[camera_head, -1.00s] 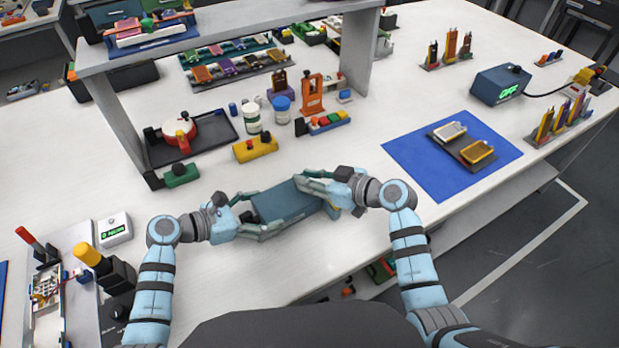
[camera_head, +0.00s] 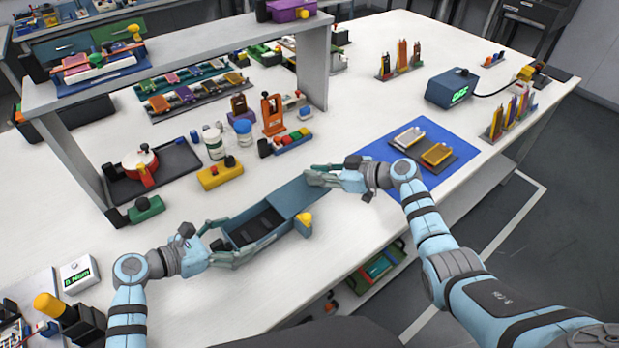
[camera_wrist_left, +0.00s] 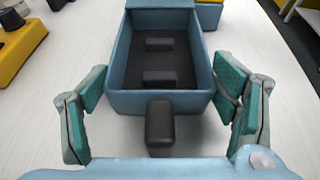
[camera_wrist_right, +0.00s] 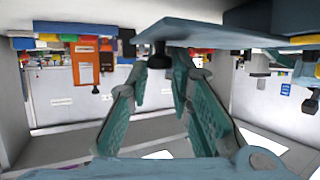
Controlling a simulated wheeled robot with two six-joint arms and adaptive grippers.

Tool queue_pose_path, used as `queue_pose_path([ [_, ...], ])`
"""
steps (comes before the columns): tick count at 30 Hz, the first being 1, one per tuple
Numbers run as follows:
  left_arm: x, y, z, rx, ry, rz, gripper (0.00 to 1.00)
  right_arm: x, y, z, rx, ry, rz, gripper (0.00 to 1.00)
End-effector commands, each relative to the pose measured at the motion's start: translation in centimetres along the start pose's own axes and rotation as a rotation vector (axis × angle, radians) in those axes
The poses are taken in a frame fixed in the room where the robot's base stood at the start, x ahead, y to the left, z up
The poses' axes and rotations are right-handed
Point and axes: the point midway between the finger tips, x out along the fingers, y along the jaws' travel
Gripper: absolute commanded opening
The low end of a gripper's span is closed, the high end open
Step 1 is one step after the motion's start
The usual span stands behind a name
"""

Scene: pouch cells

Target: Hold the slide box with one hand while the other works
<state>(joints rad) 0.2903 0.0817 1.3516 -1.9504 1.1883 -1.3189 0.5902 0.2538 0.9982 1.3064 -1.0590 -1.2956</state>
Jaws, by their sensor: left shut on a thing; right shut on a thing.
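The slide box (camera_head: 272,238) is a blue-grey open tray with a dark inside, on the white table near the front; it also shows in the left wrist view (camera_wrist_left: 160,102). Two dark blocks (camera_wrist_left: 160,44) lie inside. Its flat blue lid (camera_head: 303,196) is slid to the right, uncovering most of the tray. My right gripper (camera_head: 318,177) is shut at the lid's far right end. In the right wrist view its fingers close around a black knob (camera_wrist_right: 158,58) by the lid (camera_wrist_right: 222,35).
A blue mat (camera_head: 450,140) with two trays lies right. Bare table lies in front of the box.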

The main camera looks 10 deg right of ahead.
Motion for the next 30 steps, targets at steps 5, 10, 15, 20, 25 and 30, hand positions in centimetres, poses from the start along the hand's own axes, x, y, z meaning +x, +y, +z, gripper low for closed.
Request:
queue_pose_path([
  [5, 0.0, 0.0, 0.0, -0.001, 0.0, 0.0, 0.43, 0.0, 0.0, 0.0, 0.0, -0.001, 0.0, 0.21],
  [10, 0.0, 0.0, 0.0, -0.001, 0.0, 0.001, 0.43, 0.0, -0.1, 0.0, 0.0, -0.001, -0.001, 0.41],
  [15, 0.0, 0.0, 0.0, -0.001, 0.001, 0.001, 0.43, 0.1, -0.1, 0.0, 0.0, 0.0, -0.001, 0.41],
  [20, 0.0, 0.0, 0.0, -0.001, 0.001, 0.001, 0.43, -0.6, 0.0, 0.0, 0.0, 0.0, 0.0, 0.41],
  [25, 0.0, 0.0, 0.0, -0.001, 0.001, 0.001, 0.43, -4.5, 0.0, 0.2, -0.005, -0.005, 0.002, 0.41],
  [30, 0.0, 0.0, 0.0, -0.001, 0.001, 0.001, 0.43, -9.2, 0.0, 0.1, -0.003, -0.005, 0.002, 0.41],
])
